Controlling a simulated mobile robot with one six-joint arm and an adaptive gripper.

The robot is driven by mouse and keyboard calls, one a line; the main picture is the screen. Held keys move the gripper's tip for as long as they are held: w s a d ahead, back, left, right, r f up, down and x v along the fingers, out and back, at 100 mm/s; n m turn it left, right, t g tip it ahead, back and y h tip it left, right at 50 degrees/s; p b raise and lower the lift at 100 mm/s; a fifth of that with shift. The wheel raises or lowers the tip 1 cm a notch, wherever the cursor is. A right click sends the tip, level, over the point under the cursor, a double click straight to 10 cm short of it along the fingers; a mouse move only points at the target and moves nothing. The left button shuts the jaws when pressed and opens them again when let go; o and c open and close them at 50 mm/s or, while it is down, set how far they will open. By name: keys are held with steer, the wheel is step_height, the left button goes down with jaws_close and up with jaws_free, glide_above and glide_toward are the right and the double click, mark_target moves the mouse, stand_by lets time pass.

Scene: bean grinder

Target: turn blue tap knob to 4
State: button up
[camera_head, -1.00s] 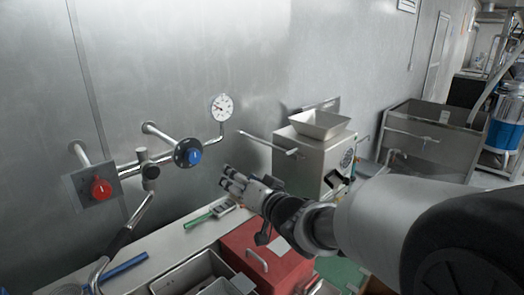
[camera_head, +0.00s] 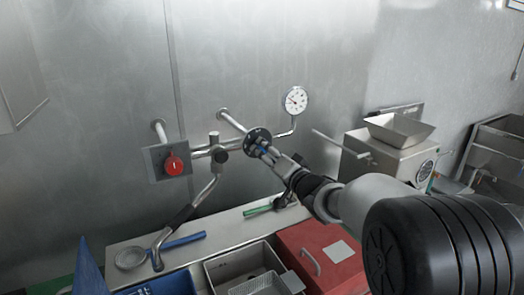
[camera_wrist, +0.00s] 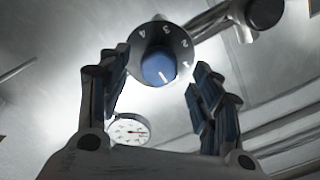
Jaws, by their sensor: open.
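The blue tap knob (camera_head: 261,147) sits on a dark round dial on the wall pipe, partly hidden by my gripper in the head view. In the wrist view the blue knob (camera_wrist: 158,69) has a short white mark on its lower part. The dial (camera_wrist: 141,52) shows 4, 3, 2 and 1 along its upper and right side; the mark points away from the 4. My gripper (camera_wrist: 160,72) is open, with one finger on each side of the knob and gaps visible. I cannot tell how deep the fingers reach. It also shows in the head view (camera_head: 269,153).
A red knob (camera_head: 173,165) on a square plate is to the left, with a swivel spout (camera_head: 203,197) between. A pressure gauge (camera_head: 295,100) is just right of the dial. A red box (camera_head: 320,262) and metal basins stand below; a steel machine (camera_head: 392,158) stands right.

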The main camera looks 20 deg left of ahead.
mark_target(263, 149)
steer(key=shift+x, duration=2.25)
steer(key=shift+c, duration=0.6)
steer(key=c, duration=1)
